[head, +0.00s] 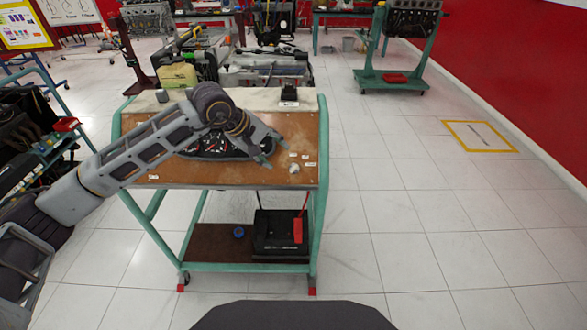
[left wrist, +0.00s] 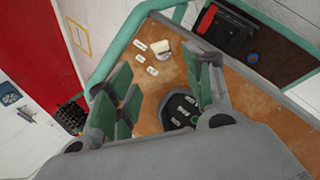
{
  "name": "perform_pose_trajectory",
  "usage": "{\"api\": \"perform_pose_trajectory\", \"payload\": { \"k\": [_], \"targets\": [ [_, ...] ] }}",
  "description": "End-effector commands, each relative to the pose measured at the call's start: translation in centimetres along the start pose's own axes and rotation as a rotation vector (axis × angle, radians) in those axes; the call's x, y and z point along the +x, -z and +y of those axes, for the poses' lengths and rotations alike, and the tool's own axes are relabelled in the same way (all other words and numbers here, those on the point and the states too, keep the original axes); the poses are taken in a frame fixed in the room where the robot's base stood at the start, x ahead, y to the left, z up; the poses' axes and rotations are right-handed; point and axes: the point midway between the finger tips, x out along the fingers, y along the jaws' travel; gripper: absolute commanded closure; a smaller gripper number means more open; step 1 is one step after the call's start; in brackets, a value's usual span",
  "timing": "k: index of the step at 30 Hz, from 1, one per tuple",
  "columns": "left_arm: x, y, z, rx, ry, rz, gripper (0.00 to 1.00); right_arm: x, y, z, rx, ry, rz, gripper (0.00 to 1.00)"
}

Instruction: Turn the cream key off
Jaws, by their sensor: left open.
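The cream key (head: 294,168) is a small pale knob on the upright-tilted brown panel (head: 220,175) of the green trainer cart, near its right side. It also shows in the left wrist view (left wrist: 161,48), beyond the fingertips. Its on or off position is too small to tell. My left gripper (head: 275,150) is open and empty, its fingertips just up and left of the key in the head view. In the left wrist view the green-padded fingers (left wrist: 166,80) stand wide apart, with the key between their lines. My right gripper is not in view.
Small white labels (head: 306,156) sit around the key. A dark gauge cluster (head: 215,147) lies partly behind my left arm. An engine (head: 270,68) stands behind the panel. A black battery box (head: 281,234) rests on the lower shelf.

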Motion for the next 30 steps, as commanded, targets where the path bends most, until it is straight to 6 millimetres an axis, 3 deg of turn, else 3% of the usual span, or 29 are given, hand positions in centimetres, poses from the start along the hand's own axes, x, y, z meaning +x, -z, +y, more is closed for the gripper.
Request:
{"api": "perform_pose_trajectory", "payload": {
  "k": [10,30],
  "targets": [
    [2.8,-0.1,0.0,-0.001,0.001,-0.002,0.48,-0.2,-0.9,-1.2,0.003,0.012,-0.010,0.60],
    [11.5,-0.1,0.0,-0.001,0.001,-0.003,0.48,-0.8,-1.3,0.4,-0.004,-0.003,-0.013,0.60]
  ]
}}
